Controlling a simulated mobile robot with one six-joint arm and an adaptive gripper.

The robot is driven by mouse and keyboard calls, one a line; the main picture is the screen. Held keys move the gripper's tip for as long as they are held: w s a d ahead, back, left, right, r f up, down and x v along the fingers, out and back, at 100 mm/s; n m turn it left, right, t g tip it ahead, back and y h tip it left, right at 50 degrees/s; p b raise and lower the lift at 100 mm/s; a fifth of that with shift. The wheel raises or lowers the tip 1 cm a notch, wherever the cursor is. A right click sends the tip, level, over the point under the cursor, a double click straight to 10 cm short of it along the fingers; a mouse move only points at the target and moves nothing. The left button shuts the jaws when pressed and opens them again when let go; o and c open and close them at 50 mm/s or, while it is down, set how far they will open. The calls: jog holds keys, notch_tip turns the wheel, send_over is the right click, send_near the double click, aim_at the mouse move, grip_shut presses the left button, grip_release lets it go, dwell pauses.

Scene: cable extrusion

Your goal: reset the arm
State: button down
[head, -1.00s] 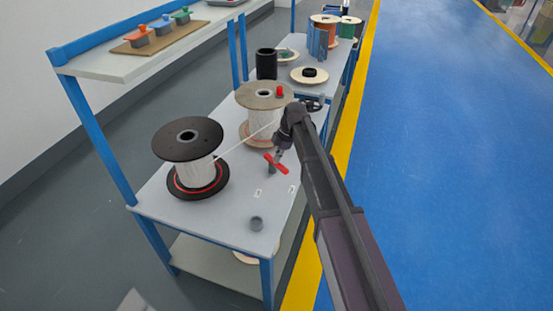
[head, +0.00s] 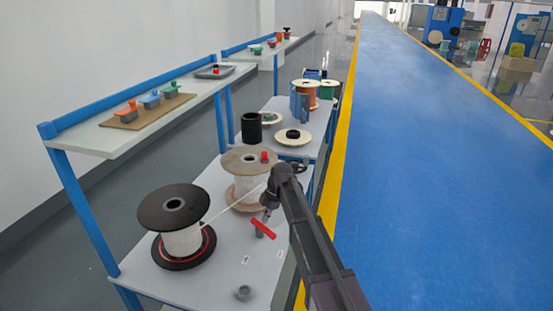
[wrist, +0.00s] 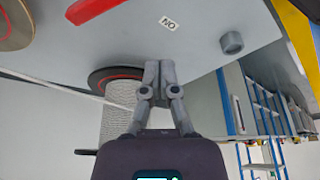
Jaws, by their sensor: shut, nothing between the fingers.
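My gripper (wrist: 158,75) is shut and empty in the wrist view, its grey fingers together. In the head view my gripper (head: 266,214) hangs over the bench at the end of my arm, beside a red handle (head: 264,230). The red handle also shows at the top of the wrist view (wrist: 92,8). I cannot tell from the head view exactly how far the fingers are from it.
A black-flanged spool (head: 170,207) and a wooden-flanged spool (head: 240,163) stand on the grey bench (head: 215,270), a pale strand running between them. A small grey cup (head: 244,293) is near the front. An upper shelf (head: 100,138) is at left. The blue floor (head: 430,200) at right is clear.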

jog(key=s+d+f+m+t+h, duration=0.1)
jog(key=s+d+m+t+h, duration=0.15)
jog(key=s+d+m, duration=2.1)
notch_tip(320, 180, up, 15)
jog(key=p, duration=1.5)
jog(key=shift+w+d+r+g+h, duration=0.2)
jog(key=shift+w+d+g+h, duration=0.1)
jog(key=shift+w+g+h, duration=0.15)
